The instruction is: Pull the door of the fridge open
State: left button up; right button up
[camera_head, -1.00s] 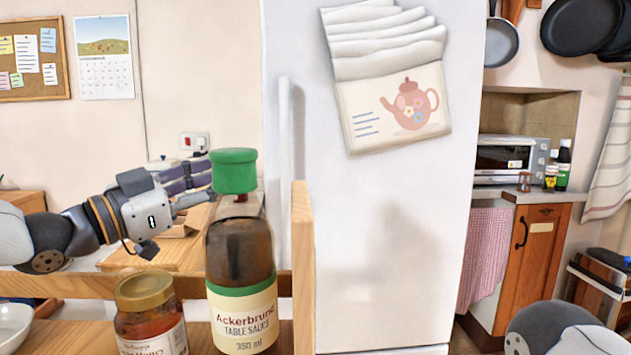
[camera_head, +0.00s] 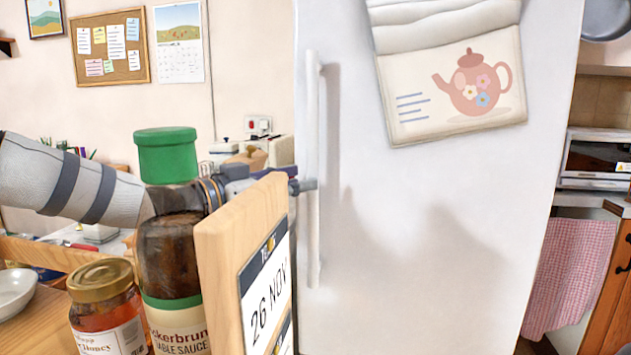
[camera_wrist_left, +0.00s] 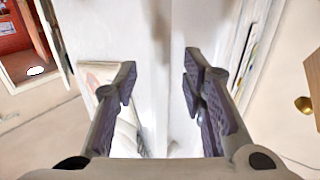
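The white fridge (camera_head: 430,230) fills the middle of the head view, its door closed as far as I can tell. Its long white upright handle (camera_head: 313,150) is on the door's left side. My left gripper (camera_head: 303,186) reaches the lower half of the handle from the left, partly hidden behind a wooden board and bottle. In the left wrist view, its two dark fingers (camera_wrist_left: 160,85) are apart with white surfaces between them. I cannot tell handle from door edge there, nor whether the fingers touch it. My right gripper is out of view.
A sauce bottle with a green cap (camera_head: 165,155), a honey jar (camera_head: 105,310) and a wooden board with a date display (camera_head: 225,255) stand close in front of my left arm. A teapot-print cloth (camera_head: 455,90) hangs on the fridge door.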

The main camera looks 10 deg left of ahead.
pick_arm(q)
jog(key=x, duration=0.4)
jog(key=shift+d+r, duration=0.1)
jog(key=shift+r, duration=0.05)
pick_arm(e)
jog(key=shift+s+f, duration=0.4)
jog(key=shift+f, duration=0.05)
